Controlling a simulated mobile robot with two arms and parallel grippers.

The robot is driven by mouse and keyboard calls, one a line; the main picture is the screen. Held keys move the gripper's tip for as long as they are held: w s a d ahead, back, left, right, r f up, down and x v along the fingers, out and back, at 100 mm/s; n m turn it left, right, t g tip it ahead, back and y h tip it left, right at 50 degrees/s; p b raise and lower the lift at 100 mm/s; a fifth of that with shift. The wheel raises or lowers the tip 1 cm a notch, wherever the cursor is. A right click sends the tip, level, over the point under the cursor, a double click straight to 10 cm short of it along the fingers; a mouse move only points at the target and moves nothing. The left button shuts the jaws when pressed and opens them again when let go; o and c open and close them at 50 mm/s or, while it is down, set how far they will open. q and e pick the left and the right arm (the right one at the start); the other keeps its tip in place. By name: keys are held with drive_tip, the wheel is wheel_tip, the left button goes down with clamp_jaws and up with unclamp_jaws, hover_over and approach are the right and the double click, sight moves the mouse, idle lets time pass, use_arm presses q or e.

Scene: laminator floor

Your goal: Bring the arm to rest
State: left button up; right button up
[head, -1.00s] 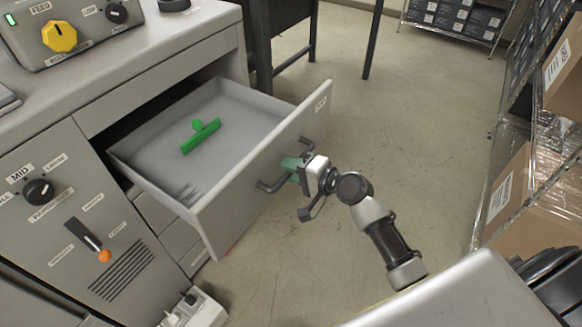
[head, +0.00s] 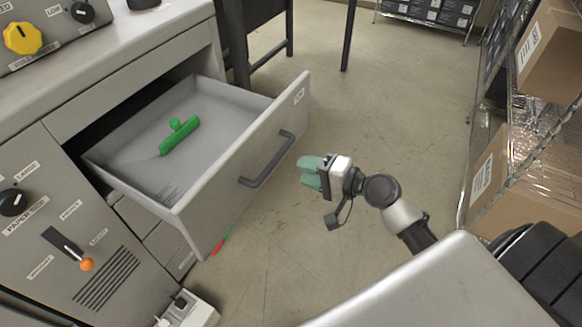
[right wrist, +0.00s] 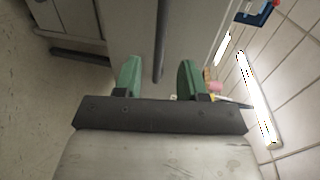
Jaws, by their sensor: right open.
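My right gripper (head: 312,172) has green fingers and is open and empty. It is just right of the dark handle (head: 267,160) on the front of the drawer (head: 250,135), apart from it. In the right wrist view the two green fingers (right wrist: 159,78) are spread, with the drawer handle (right wrist: 162,40) showing beyond and between them. The drawer stands pulled out of the grey machine cabinet. A green scraper-like tool (head: 180,137) lies inside it. My left gripper does not show in any view.
The cabinet (head: 60,230) with knobs and an orange-tipped lever (head: 86,264) fills the left. A wire shelf with cardboard boxes (head: 545,55) stands at the right. Bare floor (head: 400,110) lies between. A white power strip (head: 190,312) sits on the floor by the cabinet.

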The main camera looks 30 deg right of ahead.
drive_tip(key=shift+s+d+r, duration=0.15)
drive_tip(key=shift+s+d, duration=0.2)
drive_tip(key=shift+s, duration=0.15)
drive_tip(key=s+d+f+n+g+h+p, duration=0.1)
drive_tip(key=s+d+f+g+h, duration=0.2)
drive_tip(key=f, duration=1.2)
drive_tip(key=s+f+n+g+h, duration=0.15)
drive_tip(key=s+f+h, duration=0.3)
drive_tip(key=f, duration=1.05)
drive_tip(key=s+a+f+n+g, duration=0.2)
drive_tip(key=s+f, duration=0.4)
drive_tip(key=s, duration=0.3)
drive_tip(key=s+a+f+n+g+h+p, duration=0.1)
drive_tip(key=s+f+n, duration=0.4)
drive_tip(key=s, duration=0.5)
drive_tip(key=s+a+f+n+g, duration=0.3)
drive_tip(key=s+f, duration=0.4)
drive_tip(key=s, duration=0.3)
drive_tip(key=shift+f+n+g, duration=0.2)
drive_tip(key=shift+n+g, duration=0.45)
drive_tip(key=shift+g, duration=0.1)
